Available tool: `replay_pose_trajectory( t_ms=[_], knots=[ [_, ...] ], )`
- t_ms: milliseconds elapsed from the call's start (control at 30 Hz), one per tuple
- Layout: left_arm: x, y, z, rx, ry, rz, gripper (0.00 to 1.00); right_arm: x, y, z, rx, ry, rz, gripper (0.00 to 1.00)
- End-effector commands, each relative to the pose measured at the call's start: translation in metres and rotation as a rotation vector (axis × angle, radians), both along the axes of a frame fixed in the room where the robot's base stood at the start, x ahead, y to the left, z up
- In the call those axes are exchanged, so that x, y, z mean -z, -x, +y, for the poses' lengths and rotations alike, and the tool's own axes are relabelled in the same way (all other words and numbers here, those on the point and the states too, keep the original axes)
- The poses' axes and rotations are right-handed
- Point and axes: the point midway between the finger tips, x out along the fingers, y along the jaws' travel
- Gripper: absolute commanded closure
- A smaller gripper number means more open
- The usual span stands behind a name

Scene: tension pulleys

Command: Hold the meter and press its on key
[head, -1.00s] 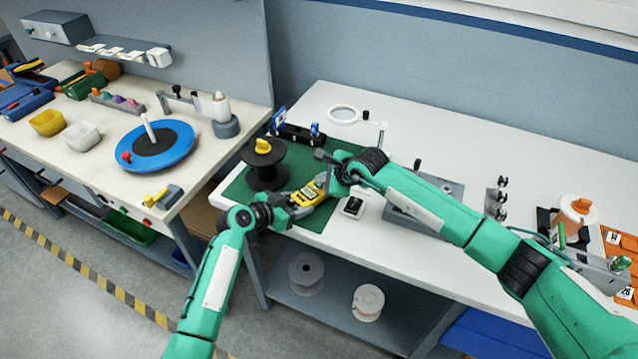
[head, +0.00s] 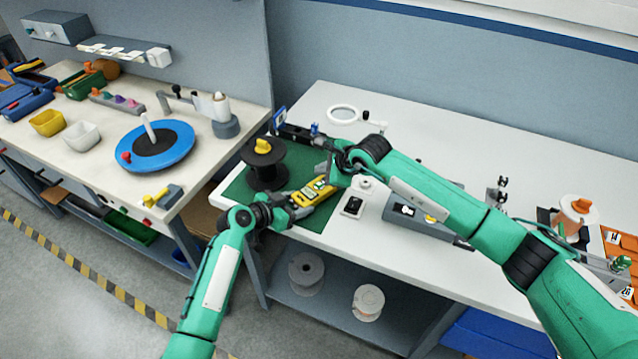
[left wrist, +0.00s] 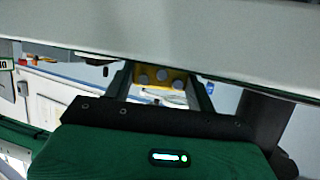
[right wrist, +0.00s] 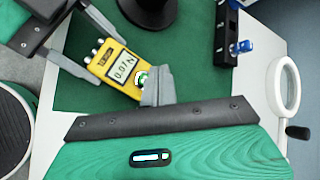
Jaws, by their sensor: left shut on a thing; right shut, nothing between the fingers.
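The yellow meter (head: 312,192) is held above the green mat (head: 238,190) by my left gripper (head: 292,207), which is shut on its lower end. The left wrist view shows the meter's end (left wrist: 160,77) between the fingers. In the right wrist view the meter (right wrist: 104,84) has a lit display with digits and a green key (right wrist: 142,77) at the end away from the left gripper. My right gripper (right wrist: 155,84) is shut and empty, its tips right at the green key and partly hiding it. I cannot tell whether they touch it.
A black spool with a yellow knob (head: 262,147) stands just left of the meter. A black holder with blue parts (right wrist: 226,38) and a ring magnifier (right wrist: 286,85) are behind. A small black-and-white item (head: 353,207) and a grey box (head: 400,213) lie to the right.

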Motion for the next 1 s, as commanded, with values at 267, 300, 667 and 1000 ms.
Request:
replay_pose_trajectory(
  t_ms=[267,300,667,1000],
  knots=[
    [0.000,0.000,0.000,-0.001,0.000,0.000,0.77,-0.028,0.000,0.000,0.000,0.000,0.000,1.00],
    [0.000,0.000,0.000,-0.001,0.000,0.000,0.77,-0.030,0.000,0.000,-0.001,0.000,0.001,1.00],
    [0.000,0.000,0.000,-0.001,0.000,0.000,0.77,-0.031,0.000,0.000,0.000,0.000,0.001,1.00],
    [0.000,0.000,0.000,-0.001,0.000,0.000,0.38,-0.031,0.000,0.000,0.000,0.000,0.001,1.00]
  ],
)
